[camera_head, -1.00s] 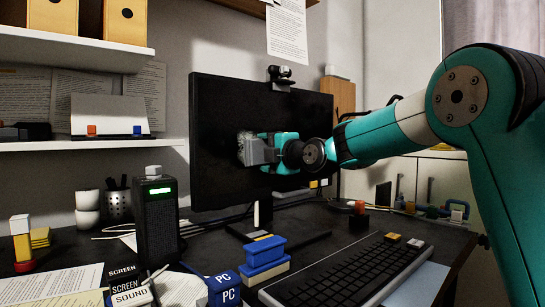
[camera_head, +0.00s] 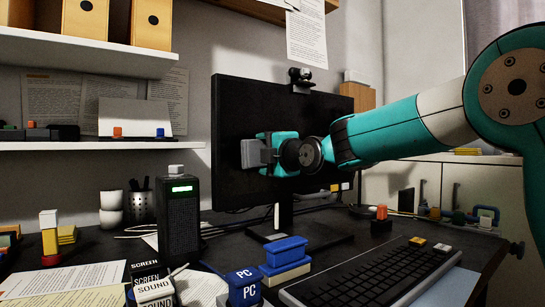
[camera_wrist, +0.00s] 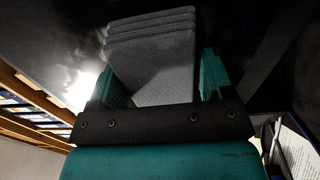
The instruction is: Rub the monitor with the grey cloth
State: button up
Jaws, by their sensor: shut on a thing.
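The black monitor (camera_head: 235,110) stands upright on its stand at the back of the desk. My gripper (camera_head: 262,153) is in front of the screen, a little below its middle, shut on the folded grey cloth (camera_head: 250,153). The wrist view shows the layered grey cloth (camera_wrist: 160,60) between the two teal fingers of my gripper (camera_wrist: 158,85), with the dark screen (camera_wrist: 60,30) behind it. The cloth is at or very close to the screen; I cannot tell whether it touches. My gripper and arm hide part of the screen.
A webcam (camera_head: 300,77) sits on the monitor's top edge. Below are blue boxes (camera_head: 287,251), a keyboard (camera_head: 370,275) and a dark speaker-like box (camera_head: 180,225) with a green display. Shelves (camera_head: 80,50) hang at the left. Papers (camera_head: 80,280) lie at the front left.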

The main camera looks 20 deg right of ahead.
jog(key=shift+s+a+r+p, duration=0.15)
jog(key=shift+r+p, duration=0.35)
jog(key=shift+r, duration=0.5)
jog(key=shift+w+d+f+b, duration=0.1)
jog(key=shift+w+d, duration=0.2)
jog(key=shift+d, duration=0.45)
jog(key=shift+w+d+b, duration=0.1)
jog(key=shift+w+d, duration=0.15)
jog(key=shift+d, duration=0.45)
jog(key=shift+w+d+f+b, duration=0.1)
jog(key=shift+w+d, duration=0.2)
jog(key=shift+d, duration=0.45)
jog(key=d, duration=0.2)
jog(key=w+d, duration=0.1)
jog(key=w+d+b, duration=0.1)
jog(key=d, duration=0.1)
jog(key=shift+d, duration=0.3)
jog(key=shift+s+r, duration=0.1)
